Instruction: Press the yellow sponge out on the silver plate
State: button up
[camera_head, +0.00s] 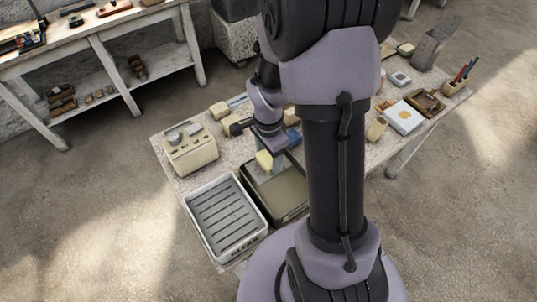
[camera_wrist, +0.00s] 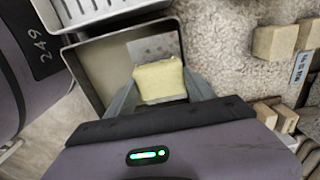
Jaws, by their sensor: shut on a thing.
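The yellow sponge (camera_wrist: 160,82) is held between the two fingers of my gripper (camera_wrist: 161,92) in the wrist view. In the head view the sponge (camera_head: 264,160) shows small below my wrist, over the back of a dark-rimmed tray (camera_head: 290,212). A silver plate (camera_wrist: 154,46) with small dark marks shows just beyond the sponge in the wrist view, at one end of this tray (camera_wrist: 92,72). The sponge hides part of the plate. I cannot tell whether sponge and plate touch.
A white slatted tray (camera_head: 225,213) marked CLEAN stands left of the dark-rimmed tray. A cream box (camera_head: 190,150) is behind it. Pale blocks (camera_wrist: 275,43) lie on the table beside the tray. My arm hides the table's middle in the head view.

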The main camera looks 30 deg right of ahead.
aim_at(268, 158)
jog(key=shift+s+f+b, duration=0.1)
jog(key=shift+f+b, duration=0.9)
jog(key=shift+b, duration=0.05)
dwell(1.9)
notch_tip(268, 158, up, 7)
jog(key=p, duration=0.5)
jog(key=shift+r, duration=0.15)
